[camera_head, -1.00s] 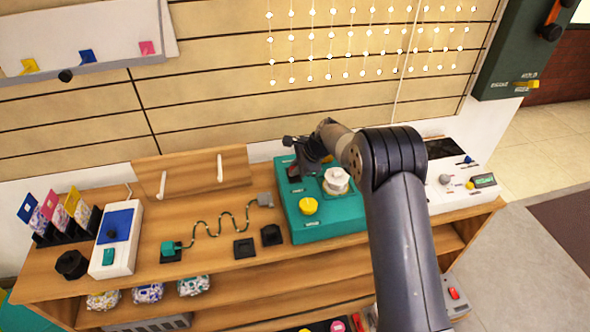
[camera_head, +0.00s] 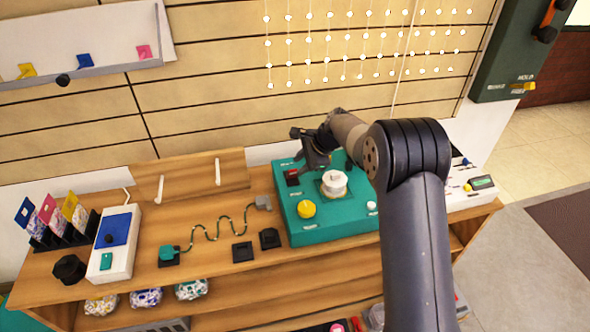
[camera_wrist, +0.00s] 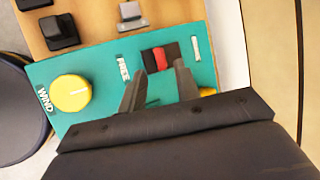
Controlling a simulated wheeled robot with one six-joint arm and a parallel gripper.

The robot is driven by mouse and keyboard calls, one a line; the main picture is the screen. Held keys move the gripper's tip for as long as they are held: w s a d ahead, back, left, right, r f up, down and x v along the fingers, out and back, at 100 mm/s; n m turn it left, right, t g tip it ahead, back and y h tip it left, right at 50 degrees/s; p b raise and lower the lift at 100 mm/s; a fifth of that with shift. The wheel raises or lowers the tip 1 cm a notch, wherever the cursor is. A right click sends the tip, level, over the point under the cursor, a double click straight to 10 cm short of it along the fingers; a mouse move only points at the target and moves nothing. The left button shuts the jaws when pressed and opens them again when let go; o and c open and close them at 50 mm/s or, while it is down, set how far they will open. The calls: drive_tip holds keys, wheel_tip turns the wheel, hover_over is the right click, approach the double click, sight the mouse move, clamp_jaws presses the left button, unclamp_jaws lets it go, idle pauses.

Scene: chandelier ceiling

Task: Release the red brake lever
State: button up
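The red brake lever appears as a small red piece in a black slot on the teal box (camera_head: 330,228). It is the red lever (camera_head: 292,177) near the box's back left corner in the head view. In the wrist view the red lever (camera_wrist: 160,57) lies between a FREE label and another white label I cannot read. My gripper (camera_head: 307,153) hangs above the back of the box, just right of and above the lever. In the wrist view my gripper (camera_wrist: 162,72) is open and empty, its two fingers apart, with the lever showing in the gap. Contact with the lever is not visible.
A yellow WIND knob (camera_head: 306,208) and a white round part (camera_head: 334,183) stand on the teal box. Black sockets (camera_head: 243,251) and a cable lie left of it on the wooden counter. A slatted wall rises behind; a white device (camera_head: 470,183) stands at right.

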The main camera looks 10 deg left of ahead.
sight(292, 170)
drive_tip(key=v, duration=0.5)
drive_tip(key=x, duration=1.1)
drive_tip(key=shift+d, duration=0.1)
drive_tip(key=shift+w+r+p, duration=0.15)
drive_tip(key=shift+r+p, duration=0.1)
drive_tip(key=shift+p, duration=0.25)
drive_tip(key=shift+g+h+p, duration=0.3)
drive_tip(key=shift+p, duration=0.05)
drive_tip(key=shift+f, duration=0.1)
drive_tip(key=shift+f+b, duration=0.2)
drive_tip(key=shift+b, duration=0.4)
